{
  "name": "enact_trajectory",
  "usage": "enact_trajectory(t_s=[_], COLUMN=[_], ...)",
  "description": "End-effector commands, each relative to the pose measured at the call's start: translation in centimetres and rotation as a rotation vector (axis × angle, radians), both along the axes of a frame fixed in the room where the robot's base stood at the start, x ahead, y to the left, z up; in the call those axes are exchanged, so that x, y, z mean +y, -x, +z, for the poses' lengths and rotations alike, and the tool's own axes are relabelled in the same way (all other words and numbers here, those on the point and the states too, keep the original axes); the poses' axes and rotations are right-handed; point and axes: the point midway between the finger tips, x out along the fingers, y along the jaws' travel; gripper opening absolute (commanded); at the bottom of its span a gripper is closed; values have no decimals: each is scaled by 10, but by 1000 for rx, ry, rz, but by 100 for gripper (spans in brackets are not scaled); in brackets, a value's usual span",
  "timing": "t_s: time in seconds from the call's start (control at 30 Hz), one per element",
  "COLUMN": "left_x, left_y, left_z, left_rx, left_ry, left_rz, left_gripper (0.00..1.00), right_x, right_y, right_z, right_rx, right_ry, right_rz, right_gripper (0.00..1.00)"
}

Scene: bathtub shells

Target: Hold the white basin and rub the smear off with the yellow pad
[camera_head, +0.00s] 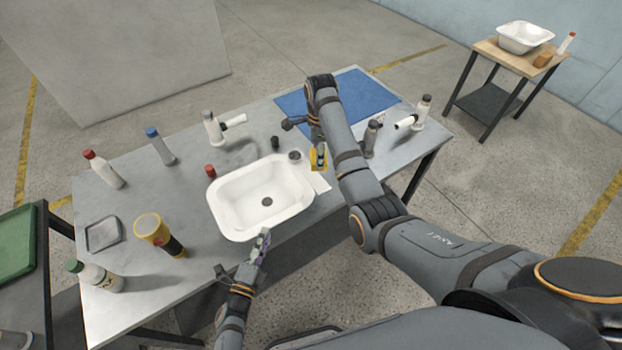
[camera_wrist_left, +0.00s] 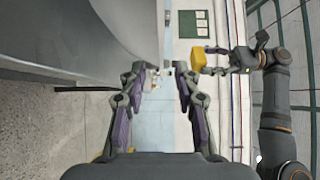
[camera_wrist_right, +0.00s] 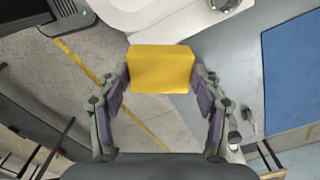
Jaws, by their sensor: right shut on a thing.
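The white basin (camera_head: 238,205) lies on the grey table with its hollow side up and a dark drain hole in its floor. I cannot make out a smear on it. My left gripper (camera_head: 264,238) is at the basin's front rim; in the left wrist view its fingers (camera_wrist_left: 160,72) stand apart. Whether they touch the rim I cannot tell. My right gripper (camera_head: 317,145) is shut on the yellow pad (camera_head: 319,161), to the right of the basin and apart from it. The pad (camera_wrist_right: 161,70) fills the gap between the fingers in the right wrist view.
A small grey tray (camera_head: 103,234) lies there. Small caps and a white tap-like part (camera_head: 213,128) are behind the basin. A blue mat (camera_head: 350,95) covers the back right.

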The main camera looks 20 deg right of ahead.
Motion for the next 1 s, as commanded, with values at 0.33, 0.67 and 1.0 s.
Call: enact_trajectory(t_s=[0.33,0.67,1.0], left_x=[41,49,63], left_y=[68,81,80], left_z=[-1,0,-33], left_rx=[3,-1,121], left_ry=[-1,1,59], left_rz=[-1,-1,63], left_gripper=[32,32,32], right_x=[0,0,0], right_y=[0,0,0], right_z=[0,0,-5], right_rx=[0,0,0], right_ry=[0,0,0], right_rz=[0,0,0], right_gripper=[40,40,40])
